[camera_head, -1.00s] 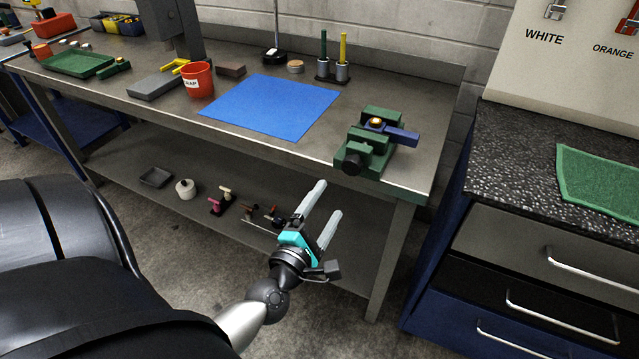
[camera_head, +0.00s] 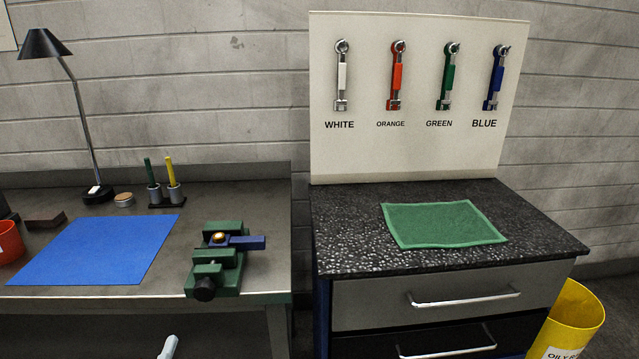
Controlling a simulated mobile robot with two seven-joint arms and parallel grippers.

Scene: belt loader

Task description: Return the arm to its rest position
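Only a pale fingertip of my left gripper (camera_head: 168,348) shows, at the bottom edge of the head view, below the front of the workbench. The rest of that gripper and its arm are out of the picture, so its opening is hidden. Nothing is seen touching the fingertip. My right gripper is not in view.
The workbench (camera_head: 130,290) bears a blue mat (camera_head: 95,250), a green vise (camera_head: 218,272) holding a blue part (camera_head: 247,243), a lamp (camera_head: 88,130) and a red cup (camera_head: 10,242). A drawer cabinet (camera_head: 380,305) with a green cloth (camera_head: 440,224) stands right, beside a yellow bin (camera_head: 570,318).

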